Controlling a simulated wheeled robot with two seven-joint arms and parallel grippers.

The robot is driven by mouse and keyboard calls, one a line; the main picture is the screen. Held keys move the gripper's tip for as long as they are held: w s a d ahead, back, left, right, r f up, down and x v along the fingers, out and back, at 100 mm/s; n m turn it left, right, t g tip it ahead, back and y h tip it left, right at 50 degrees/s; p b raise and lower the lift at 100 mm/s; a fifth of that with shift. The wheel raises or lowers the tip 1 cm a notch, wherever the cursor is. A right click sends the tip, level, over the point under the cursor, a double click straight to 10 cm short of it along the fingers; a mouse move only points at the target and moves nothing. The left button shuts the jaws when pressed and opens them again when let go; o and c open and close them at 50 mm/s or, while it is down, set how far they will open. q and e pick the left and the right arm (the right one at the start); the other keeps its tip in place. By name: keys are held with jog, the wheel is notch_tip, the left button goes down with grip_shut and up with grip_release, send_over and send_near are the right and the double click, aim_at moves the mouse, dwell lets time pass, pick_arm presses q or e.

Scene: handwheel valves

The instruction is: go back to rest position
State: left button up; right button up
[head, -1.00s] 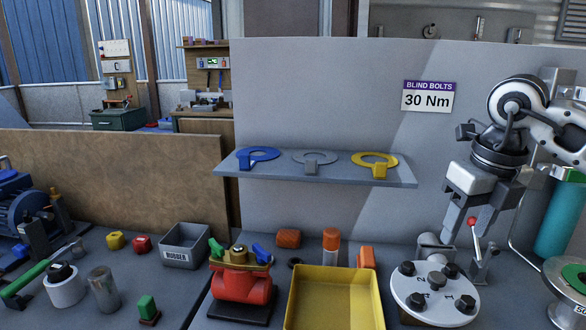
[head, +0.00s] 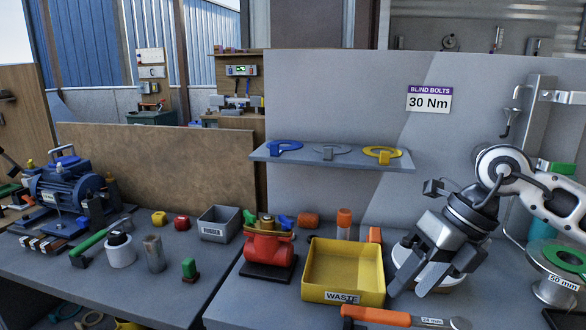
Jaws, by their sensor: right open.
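My right gripper (head: 408,288) hangs at the right in the head view, its fingers pointing down and left, apart and empty. It is in front of the pale round plate (head: 403,252) and hides most of it. The yellow waste tray (head: 316,294) stands just left of the gripper. My left gripper is not in the head view.
A red valve (head: 268,248) on a dark base stands left of the tray. A wrench with an orange handle (head: 375,316) lies at the front edge. A shelf (head: 335,160) holds blue, grey and yellow rings. A cable spool (head: 556,262) stands at right.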

jog(key=s+a+m+t+y, duration=0.1)
jog(key=s+a+m+y, duration=0.25)
jog(key=a+y, duration=0.5)
jog(key=s+a+m+t+y, duration=0.15)
jog(key=a+m+y, duration=0.25)
jog(key=a+y, duration=0.45)
jog(key=w+d+f+m+t+h, duration=0.1)
jog(key=d+f+m+t+h, duration=0.45)
jog(key=m, duration=0.55)
jog(key=w+d+f+m+t+h, duration=0.1)
jog(key=d+f+m+t+h, duration=0.1)
jog(key=f+m+t+h, duration=0.8)
jog(key=s+d+f+m+g+h, duration=0.1)
jog(key=s+d+f+m+g, duration=0.2)
jog(key=s+f, duration=0.3)
jog(key=s+d+f+m+g+h, duration=0.2)
jog(key=s+f+m+g, duration=0.2)
jog(key=s+f+m, duration=0.1)
notch_tip(320, 180, down, 2)
jog(key=shift+s+d+f+m+g, duration=0.1)
jog(key=shift+s+d+m+g, duration=0.25)
jog(key=shift+m, duration=0.3)
jog(key=shift+h, duration=0.25)
